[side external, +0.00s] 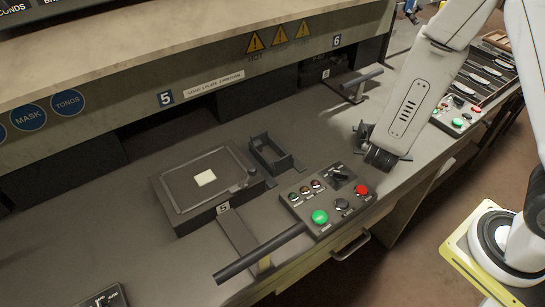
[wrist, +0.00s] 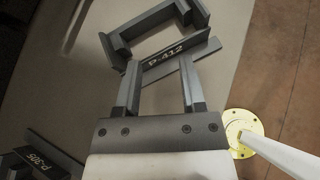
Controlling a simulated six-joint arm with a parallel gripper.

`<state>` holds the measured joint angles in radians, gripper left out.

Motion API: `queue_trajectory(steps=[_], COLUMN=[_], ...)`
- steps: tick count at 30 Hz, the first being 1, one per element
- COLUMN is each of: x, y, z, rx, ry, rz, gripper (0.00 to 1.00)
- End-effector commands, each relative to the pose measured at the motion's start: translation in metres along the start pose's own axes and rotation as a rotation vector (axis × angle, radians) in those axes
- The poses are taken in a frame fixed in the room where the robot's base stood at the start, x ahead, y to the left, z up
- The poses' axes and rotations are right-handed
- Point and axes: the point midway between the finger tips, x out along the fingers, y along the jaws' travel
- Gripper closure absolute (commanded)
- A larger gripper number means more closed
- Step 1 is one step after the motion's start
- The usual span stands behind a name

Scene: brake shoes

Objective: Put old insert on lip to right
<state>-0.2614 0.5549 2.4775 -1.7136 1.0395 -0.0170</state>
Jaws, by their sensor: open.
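In the wrist view my gripper (wrist: 160,82) is open, its two fingers spread and empty. Just beyond the fingertips is a dark grey U-shaped bracket (wrist: 122,44) with a plate marked P-412 (wrist: 177,58). I cannot tell whether the fingers touch it. A second dark part, marked P-305 (wrist: 45,160), is cut off at the lower left. In the side view my wrist hides the fingertips, low over the right part of the bench. An open dark bracket (side external: 274,157) stands beside the square plate unit. I cannot tell which part is the old insert, nor pick out the lip.
The square plate unit (side external: 200,180) carries a small pale square (side external: 205,178). A control box (side external: 328,199) with coloured buttons and a long bar handle (side external: 258,254) are near the bench front. Another handle (side external: 359,83) is behind my wrist. A second button panel (side external: 459,113) is right.

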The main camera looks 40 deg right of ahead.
Motion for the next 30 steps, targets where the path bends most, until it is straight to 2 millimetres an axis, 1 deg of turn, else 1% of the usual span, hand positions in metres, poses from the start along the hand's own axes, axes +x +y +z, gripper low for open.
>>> queue_trajectory(steps=[3,6,10,14,20,30], x=[-0.001,-0.003,-0.006,-0.007,-0.005,0.015], y=[0.018,0.032,0.043,0.047,0.048,0.054], z=[-0.006,-0.011,-0.015,-0.017,-0.017,-0.015], rx=[-0.11,-0.176,-0.227,-0.246,-0.247,-0.245], ry=[-0.045,-0.073,-0.095,-0.104,-0.104,-0.103], rz=[0.115,0.197,0.266,0.293,0.295,0.292], gripper=[0.49,0.49,0.49,0.49,0.49,0.49])
